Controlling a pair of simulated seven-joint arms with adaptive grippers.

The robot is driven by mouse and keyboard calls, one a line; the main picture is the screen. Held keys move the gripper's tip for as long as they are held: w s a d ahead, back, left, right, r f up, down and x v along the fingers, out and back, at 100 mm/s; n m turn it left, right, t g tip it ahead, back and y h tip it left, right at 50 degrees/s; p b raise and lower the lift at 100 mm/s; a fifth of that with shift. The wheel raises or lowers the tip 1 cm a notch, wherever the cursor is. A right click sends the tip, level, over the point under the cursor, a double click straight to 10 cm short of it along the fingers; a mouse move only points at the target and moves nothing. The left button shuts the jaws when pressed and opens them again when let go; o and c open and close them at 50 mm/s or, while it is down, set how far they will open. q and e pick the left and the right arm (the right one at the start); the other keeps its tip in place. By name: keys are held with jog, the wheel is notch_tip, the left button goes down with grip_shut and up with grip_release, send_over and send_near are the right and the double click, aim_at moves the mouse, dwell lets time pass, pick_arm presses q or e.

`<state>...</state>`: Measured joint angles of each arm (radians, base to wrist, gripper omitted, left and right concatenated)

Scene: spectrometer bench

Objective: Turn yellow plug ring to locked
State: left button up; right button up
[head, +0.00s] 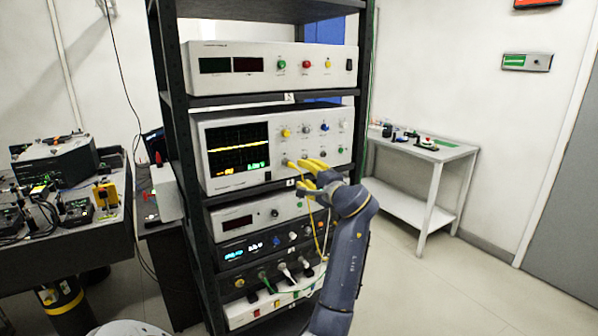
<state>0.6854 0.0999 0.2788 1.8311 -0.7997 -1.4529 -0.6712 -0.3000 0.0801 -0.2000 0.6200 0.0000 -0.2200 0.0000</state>
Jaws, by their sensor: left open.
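The oscilloscope (237,149) sits on the middle rack shelf, with a yellow trace on its screen. My left gripper (300,173) has yellow fingers and is in front of the lower part of its panel, near the connector row. The fingers are apart. A yellow cable (314,225) hangs below the gripper in front of the lower units. The yellow plug and its ring are small and partly hidden by the fingers, so I cannot tell the ring's position or whether a finger touches it. My right gripper is not in view.
The rack's dark front post (177,130) stands left of the oscilloscope. A display unit (270,66) is above, and several units with plugs and cables (285,272) are below. A white side table (422,150) stands at the right, with open floor before it.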

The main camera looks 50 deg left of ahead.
pick_arm(q)
jog(key=shift+s+d, duration=0.1)
jog(key=shift+d, duration=0.5)
